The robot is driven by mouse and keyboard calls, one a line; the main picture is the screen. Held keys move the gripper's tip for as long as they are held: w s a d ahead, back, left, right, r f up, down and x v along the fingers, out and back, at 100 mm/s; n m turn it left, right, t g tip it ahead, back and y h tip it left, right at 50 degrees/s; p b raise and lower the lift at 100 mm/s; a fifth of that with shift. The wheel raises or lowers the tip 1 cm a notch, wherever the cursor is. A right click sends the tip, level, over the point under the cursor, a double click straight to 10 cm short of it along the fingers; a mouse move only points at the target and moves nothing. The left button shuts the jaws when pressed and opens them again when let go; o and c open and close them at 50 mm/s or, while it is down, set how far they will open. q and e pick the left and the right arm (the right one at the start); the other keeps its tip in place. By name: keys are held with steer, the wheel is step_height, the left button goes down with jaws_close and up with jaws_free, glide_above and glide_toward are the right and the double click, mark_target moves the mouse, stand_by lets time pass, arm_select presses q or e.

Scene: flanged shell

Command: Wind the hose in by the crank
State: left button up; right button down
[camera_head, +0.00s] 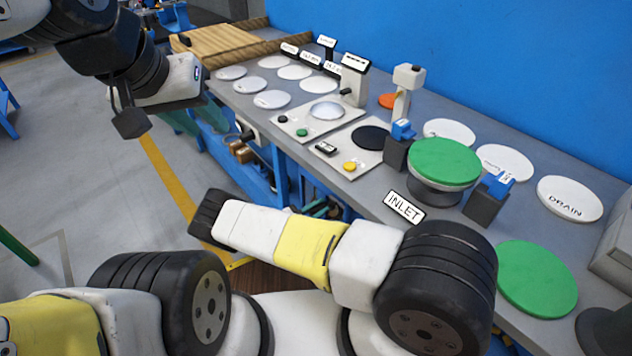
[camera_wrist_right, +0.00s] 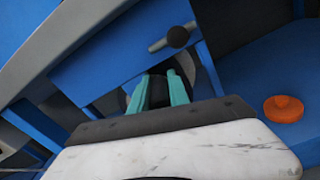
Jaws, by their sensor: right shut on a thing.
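In the right wrist view, the teal fingers of my right gripper (camera_wrist_right: 159,88) are closed on a dark thing (camera_wrist_right: 158,92), which appears to be the crank's grip. Most of it is hidden by the fingers and wrist. A dark rounded shape (camera_wrist_right: 206,80) shows behind them, against a blue panel. No hose can be made out in either view. In the head view, my right arm reaches across the front of the bench and its fingers do not show clearly.
A grey lever with a dark knob (camera_wrist_right: 178,37) stands out from the blue panel just above my fingers. An orange disc (camera_wrist_right: 285,108) lies right. The grey bench (camera_head: 455,215) carries discs, a green-topped stand (camera_head: 445,160) and an INLET sign (camera_head: 404,207).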

steer(key=shift+s+f, duration=0.1)
stand_by(0.3)
steer(key=c, duration=1.2)
jaws_free()
steer(key=shift+c, duration=0.2)
steer(key=v, duration=0.7)
steer(key=shift+s+a, duration=0.25)
steer(key=shift+a, duration=0.05)
